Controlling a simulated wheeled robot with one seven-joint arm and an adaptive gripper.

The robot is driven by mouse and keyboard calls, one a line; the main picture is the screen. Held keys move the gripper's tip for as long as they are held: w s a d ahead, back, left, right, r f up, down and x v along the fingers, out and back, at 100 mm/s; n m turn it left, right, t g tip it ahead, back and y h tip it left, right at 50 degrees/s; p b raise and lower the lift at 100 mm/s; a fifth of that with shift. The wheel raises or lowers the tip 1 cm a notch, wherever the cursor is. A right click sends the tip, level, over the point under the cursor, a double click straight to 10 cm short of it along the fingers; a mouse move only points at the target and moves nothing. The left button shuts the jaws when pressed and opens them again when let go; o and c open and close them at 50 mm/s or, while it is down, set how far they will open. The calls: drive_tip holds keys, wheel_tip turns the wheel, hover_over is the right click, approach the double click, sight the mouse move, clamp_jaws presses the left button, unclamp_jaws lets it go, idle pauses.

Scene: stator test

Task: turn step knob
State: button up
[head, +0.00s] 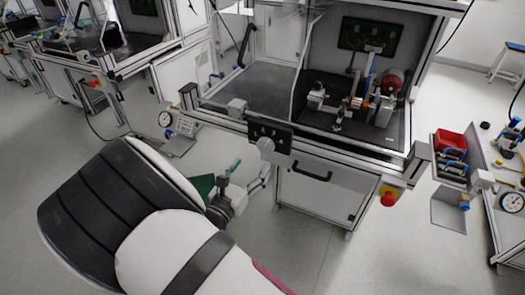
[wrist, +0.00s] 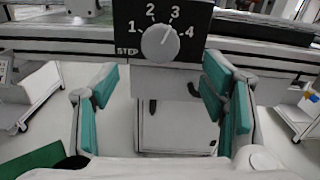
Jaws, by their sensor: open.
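The step knob (wrist: 160,43) is a round light-grey dial on a black panel (wrist: 195,15) marked STEP, with numbers 1 to 4 around its upper side. A small mark on the knob seems to point up and right, near 3. In the head view the knob (head: 266,145) sits on the front rail of the test bench. My gripper (wrist: 160,85) is open and empty, its teal fingers spread wide to either side. In the wrist view the knob appears above and beyond the gap between the fingertips, apart from them. My gripper (head: 250,180) also shows in the head view, low and left of the knob.
The bench's front rail (head: 330,151) runs beside the panel. A cabinet (head: 320,195) with a dark handle stands below. Floor is open in front.

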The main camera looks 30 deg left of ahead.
sight(264, 149)
drive_tip(key=w, duration=0.7)
drive_tip(key=shift+w, duration=0.4)
drive_tip(key=c, duration=1.1)
